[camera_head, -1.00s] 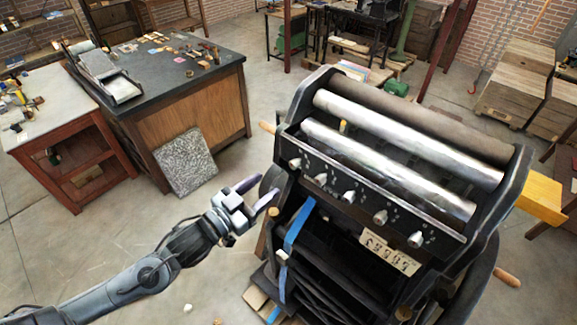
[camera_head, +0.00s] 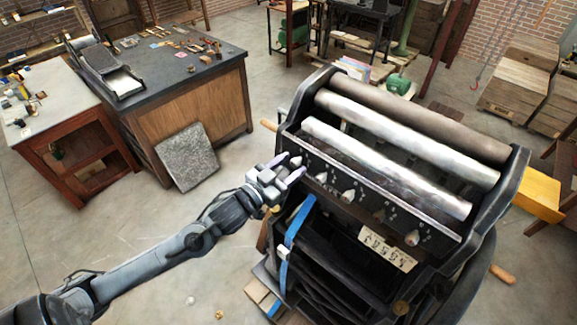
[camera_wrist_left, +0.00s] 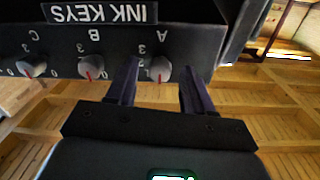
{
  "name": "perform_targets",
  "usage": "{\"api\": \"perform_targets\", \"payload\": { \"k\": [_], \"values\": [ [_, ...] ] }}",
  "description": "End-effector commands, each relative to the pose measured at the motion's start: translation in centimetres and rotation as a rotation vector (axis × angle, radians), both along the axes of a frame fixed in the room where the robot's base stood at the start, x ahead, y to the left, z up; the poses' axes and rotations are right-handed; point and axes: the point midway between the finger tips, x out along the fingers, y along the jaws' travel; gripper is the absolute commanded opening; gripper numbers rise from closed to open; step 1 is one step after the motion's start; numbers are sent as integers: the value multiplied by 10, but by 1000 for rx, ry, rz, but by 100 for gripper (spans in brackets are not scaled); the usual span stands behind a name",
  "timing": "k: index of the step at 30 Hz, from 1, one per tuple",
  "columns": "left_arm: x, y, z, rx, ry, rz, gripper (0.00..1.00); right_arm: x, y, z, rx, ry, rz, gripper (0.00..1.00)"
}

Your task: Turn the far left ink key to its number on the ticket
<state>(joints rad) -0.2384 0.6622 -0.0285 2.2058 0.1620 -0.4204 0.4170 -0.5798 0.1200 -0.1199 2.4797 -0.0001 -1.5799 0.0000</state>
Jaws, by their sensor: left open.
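The black press (camera_head: 330,178) carries a row of pale ink keys along its front panel. In the left wrist view the panel label "INK KEYS" (camera_wrist_left: 99,13) is upside down, with keys A (camera_wrist_left: 160,69), B (camera_wrist_left: 91,67) and C (camera_wrist_left: 34,66) below it. Key A, the far left one, has a red mark towards the picture's bottom. My left gripper (camera_head: 290,166) is open at the panel's left end, its fingers on either side of key A. I cannot tell whether they touch it. The ticket (camera_head: 387,251) hangs below the keys; its digits are too small to read surely.
Other keys, such as the one at middle (camera_head: 348,196), sit close to the right of my gripper. A blue strap (camera_head: 293,232) hangs below it. A dark-topped workbench (camera_head: 190,62) stands at the back left, with a grey slab (camera_head: 187,157) leaning on it.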

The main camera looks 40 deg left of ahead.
Motion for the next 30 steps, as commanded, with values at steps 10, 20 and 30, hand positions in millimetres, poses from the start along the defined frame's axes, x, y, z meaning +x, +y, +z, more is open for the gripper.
{"api": "perform_targets", "payload": {
  "k": [10,20,30],
  "values": [
    [0,0,0,0,0,0,19,0,0,0,0,0,0,43],
    [0,0,0,9,0,0,0,0,0,0,0,0,1,43],
    [0,0,1,155,0,-1,0,0,0,2,0,0,1,43]
  ]
}}
